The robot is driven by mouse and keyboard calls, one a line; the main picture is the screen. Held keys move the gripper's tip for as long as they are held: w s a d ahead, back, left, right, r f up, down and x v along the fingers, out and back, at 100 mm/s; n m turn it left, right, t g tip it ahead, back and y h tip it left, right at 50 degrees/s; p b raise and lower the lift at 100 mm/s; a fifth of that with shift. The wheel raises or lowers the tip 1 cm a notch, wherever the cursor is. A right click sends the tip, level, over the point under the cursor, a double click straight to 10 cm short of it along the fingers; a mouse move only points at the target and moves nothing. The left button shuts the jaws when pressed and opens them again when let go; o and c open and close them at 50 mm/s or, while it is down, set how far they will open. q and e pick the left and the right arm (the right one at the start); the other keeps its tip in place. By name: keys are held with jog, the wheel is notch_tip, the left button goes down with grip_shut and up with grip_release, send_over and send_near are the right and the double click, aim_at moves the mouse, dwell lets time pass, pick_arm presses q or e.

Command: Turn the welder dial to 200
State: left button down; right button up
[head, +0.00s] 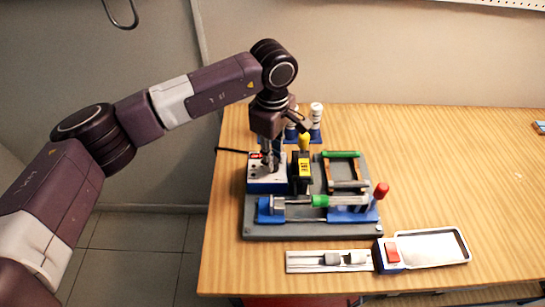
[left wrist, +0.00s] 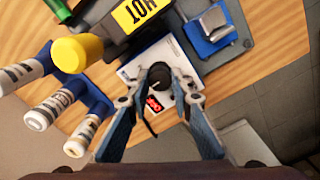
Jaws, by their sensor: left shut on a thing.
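The welder (head: 267,187) is a small white and blue box on the left of the grey board, with a red display on its top. Its black round dial (left wrist: 160,75) shows in the left wrist view, between my fingertips. My left gripper (head: 271,166) comes down from above and is shut on the dial; it also shows in the left wrist view (left wrist: 160,97). The small red display (left wrist: 153,103) shows lit digits, too small and turned to read surely. In the head view the gripper hides most of the dial. My right gripper is out of view.
A black block with a yellow HOT label (head: 303,169) stands just right of the welder. White bottles in a blue rack (head: 316,135) stand behind. A blue clamp fixture (head: 352,210) lies in front. The wooden table (head: 450,165) is clear at right.

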pick_arm(q)
jog(key=n+b, duration=0.7)
jog(key=b, duration=0.1)
jog(key=shift+w+f+n, duration=0.1)
jog(key=shift+f+n, duration=0.05)
jog(key=shift+n, duration=0.15)
jog(key=shift+n+b, duration=0.8)
jog(key=shift+b, duration=0.1)
jog(key=n+b, duration=0.2)
jog(key=n, duration=0.1)
jog(key=shift+r+n+b, duration=0.25)
jog(key=shift+n+b, duration=0.55)
jog(key=shift+n, duration=0.7)
jog(key=c, duration=1.7)
grip_release()
